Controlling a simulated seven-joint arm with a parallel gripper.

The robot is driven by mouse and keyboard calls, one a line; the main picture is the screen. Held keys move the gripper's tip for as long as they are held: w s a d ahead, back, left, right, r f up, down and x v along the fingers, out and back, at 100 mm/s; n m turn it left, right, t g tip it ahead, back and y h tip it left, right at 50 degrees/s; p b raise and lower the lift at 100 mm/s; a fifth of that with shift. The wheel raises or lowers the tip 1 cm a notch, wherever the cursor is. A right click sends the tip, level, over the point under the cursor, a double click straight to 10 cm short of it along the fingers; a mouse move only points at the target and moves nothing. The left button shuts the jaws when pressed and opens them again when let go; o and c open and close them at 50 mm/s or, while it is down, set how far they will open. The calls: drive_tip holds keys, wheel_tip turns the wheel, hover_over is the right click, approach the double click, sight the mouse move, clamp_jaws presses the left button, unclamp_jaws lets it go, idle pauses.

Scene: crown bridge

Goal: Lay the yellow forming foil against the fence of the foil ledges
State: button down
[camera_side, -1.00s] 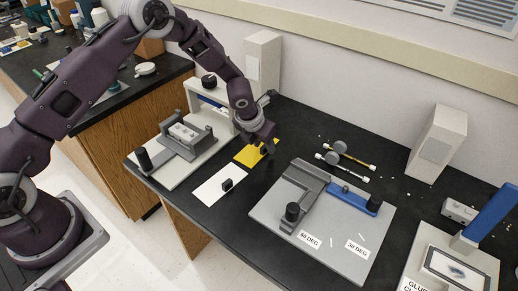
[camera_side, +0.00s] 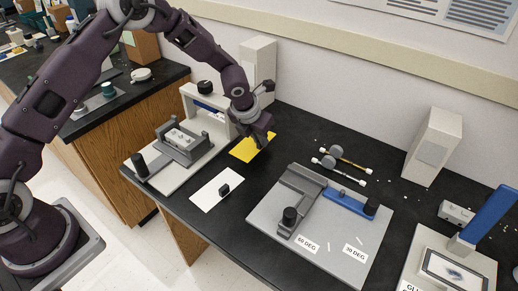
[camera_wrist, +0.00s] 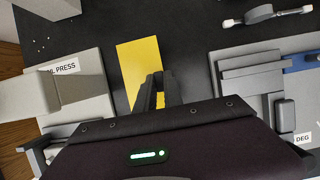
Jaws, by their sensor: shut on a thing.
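The yellow forming foil (camera_side: 250,151) is a flat rectangular sheet over the black bench, behind the white sheet. It also shows in the wrist view (camera_wrist: 137,62), stretching away from the fingers. My gripper (camera_side: 262,143) is shut at the foil's right part; the fingers show in the wrist view (camera_wrist: 156,92). The gripped spot is hidden, and I cannot tell the foil's height above the bench. A grey board (camera_side: 262,222) to the right carries a stepped grey ledge piece (camera_side: 302,185) and a blue bar (camera_side: 345,200). The foil is apart from both.
A press on a pale base (camera_side: 160,182) stands left. Two small grey-headed tools (camera_side: 335,152) lie behind the board. A pale box (camera_side: 433,145) and a blue-armed device (camera_side: 488,218) stand right.

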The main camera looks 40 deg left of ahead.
wheel_tip(320, 180, up, 14)
drive_tip(key=s+a+m+g+h, duration=0.2)
drive_tip(key=s+a+m, duration=0.65)
drive_tip(key=a, duration=0.35)
drive_tip(key=s+a+m+g+h, duration=0.3)
drive_tip(key=s+a+m, duration=0.4)
drive_tip(key=a+m, duration=0.35)
drive_tip(key=shift+n, duration=0.4)
drive_tip(key=shift+w+a+f, duration=0.15)
drive_tip(key=shift+f, duration=1.1)
drive_tip(key=shift+w+a+f, duration=0.1)
drive_tip(key=shift+f, duration=1.1)
drive_tip(key=shift+f, duration=3.1)
drive_tip(key=shift+f, duration=0.3)
